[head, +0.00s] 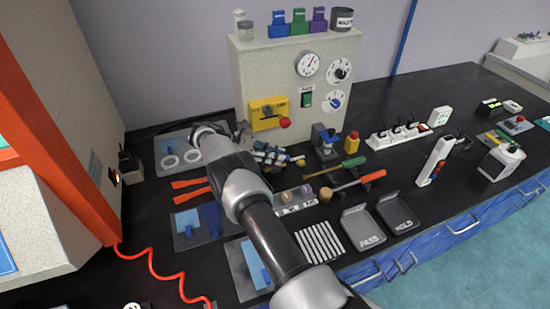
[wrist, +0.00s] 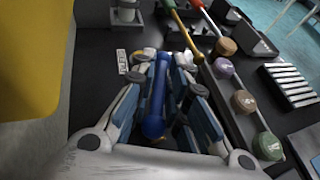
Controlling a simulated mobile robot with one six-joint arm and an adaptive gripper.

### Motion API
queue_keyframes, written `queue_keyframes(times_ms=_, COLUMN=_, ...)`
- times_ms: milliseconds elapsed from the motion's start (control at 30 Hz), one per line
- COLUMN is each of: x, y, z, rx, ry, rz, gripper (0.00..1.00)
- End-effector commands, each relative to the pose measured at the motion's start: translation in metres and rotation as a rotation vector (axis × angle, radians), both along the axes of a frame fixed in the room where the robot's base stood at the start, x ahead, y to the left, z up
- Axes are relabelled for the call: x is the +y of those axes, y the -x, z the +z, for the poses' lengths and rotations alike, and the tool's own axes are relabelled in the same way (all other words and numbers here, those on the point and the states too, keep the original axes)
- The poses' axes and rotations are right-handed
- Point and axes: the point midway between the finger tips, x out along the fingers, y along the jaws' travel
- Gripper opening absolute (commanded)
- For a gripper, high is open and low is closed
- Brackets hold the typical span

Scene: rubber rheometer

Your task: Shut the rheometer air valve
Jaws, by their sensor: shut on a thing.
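The air valve shows as a blue lever handle (wrist: 158,95) with a rounded end in the wrist view. A small white label plate (wrist: 122,62) lies on the bench beside it. My gripper (wrist: 164,68) has its two fingers on either side of the blue handle and is shut on it. In the head view my gripper (head: 278,156) is low over the bench in front of the rheometer (head: 250,70). There the fingers and my arm cover most of the valve. The valve's body is mostly hidden, so I cannot tell the lever's exact angle.
A yellow panel (head: 262,108) with a red knob (head: 285,123) is above my gripper. A rack with several round-topped pieces (wrist: 222,68) stands close to the right of the fingers. Green- and red-handled tools (head: 353,162), a PASS tray (head: 362,228) and a HOLD tray (head: 397,212) lie farther right.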

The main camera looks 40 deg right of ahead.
Motion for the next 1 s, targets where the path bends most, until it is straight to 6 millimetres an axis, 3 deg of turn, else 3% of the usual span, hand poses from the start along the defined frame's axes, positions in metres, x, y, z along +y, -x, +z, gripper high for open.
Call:
queue_keyframes(times_ms=600, x=0.0009, y=0.0011, z=0.0020, rx=-0.011, ry=-0.004, rz=-0.050, gripper=0.00)
queue_keyframes(times_ms=633, x=0.0009, y=0.0011, z=0.0020, rx=-0.011, ry=-0.004, rz=-0.050, gripper=0.16)
queue_keyframes(times_ms=833, x=0.0010, y=0.0015, z=0.0014, rx=-0.009, ry=-0.004, rz=-0.051, gripper=0.29)
queue_keyframes(times_ms=1000, x=0.0011, y=0.0018, z=0.0010, rx=-0.008, ry=-0.005, rz=-0.051, gripper=0.30)
